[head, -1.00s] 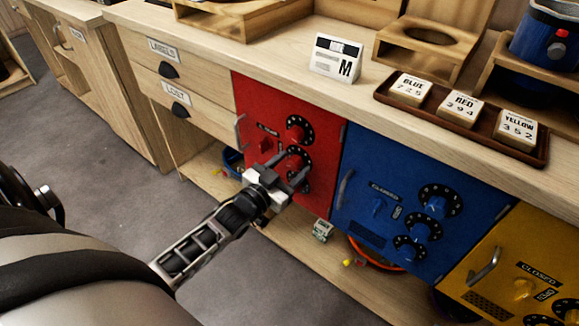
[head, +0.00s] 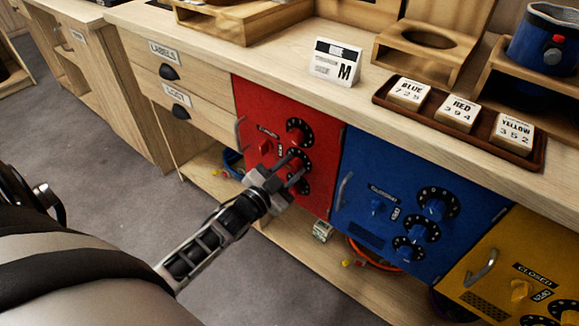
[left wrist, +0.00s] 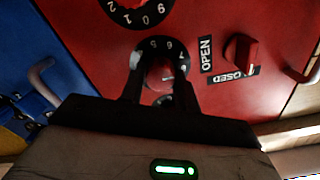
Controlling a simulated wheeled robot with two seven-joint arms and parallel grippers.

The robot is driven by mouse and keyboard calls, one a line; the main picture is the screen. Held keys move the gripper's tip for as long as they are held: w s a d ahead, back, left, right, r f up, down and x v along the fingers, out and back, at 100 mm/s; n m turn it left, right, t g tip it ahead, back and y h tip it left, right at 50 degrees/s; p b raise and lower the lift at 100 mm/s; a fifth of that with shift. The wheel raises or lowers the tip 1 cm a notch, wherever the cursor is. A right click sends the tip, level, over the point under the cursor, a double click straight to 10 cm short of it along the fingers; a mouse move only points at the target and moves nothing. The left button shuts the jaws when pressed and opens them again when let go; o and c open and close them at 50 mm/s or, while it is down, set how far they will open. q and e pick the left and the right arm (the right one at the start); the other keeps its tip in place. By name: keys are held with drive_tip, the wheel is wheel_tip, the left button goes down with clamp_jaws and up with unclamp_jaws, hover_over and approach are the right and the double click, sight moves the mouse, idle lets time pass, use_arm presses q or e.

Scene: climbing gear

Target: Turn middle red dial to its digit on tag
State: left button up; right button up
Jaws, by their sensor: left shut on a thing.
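The red door (head: 322,125) has dials with black number rings; its upper dial (head: 297,130) is clear in the head view. My left gripper (head: 294,167) is at the middle red dial (head: 299,156) and partly covers it. In the left wrist view my left gripper (left wrist: 162,85) has a finger on each side of the middle red dial's knob (left wrist: 157,72), shut on it. Another dial (left wrist: 140,12) shows above it there, cut by the frame edge. The RED tag (head: 460,108) reads 394. My right gripper is out of view.
An OPEN/CLOSED knob (left wrist: 240,53) and a door handle (left wrist: 312,68) are beside the dials. A blue door (head: 375,230) and a yellow door (head: 505,255) stand to the right. The tags lie on a brown tray (head: 385,99) on the counter.

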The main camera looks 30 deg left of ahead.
use_arm(q)
drive_tip(key=m, duration=0.4)
drive_tip(key=shift+m, duration=0.3)
drive_tip(key=m, duration=0.3)
drive_tip(key=shift+f, duration=0.1)
drive_tip(key=shift+m, duration=1.3)
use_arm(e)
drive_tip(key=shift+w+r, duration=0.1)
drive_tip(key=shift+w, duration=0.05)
use_arm(q)
drive_tip(key=o, duration=1)
drive_tip(key=shift+c, duration=0.2)
drive_tip(key=s+a, duration=0.1)
drive_tip(key=s, duration=1.5)
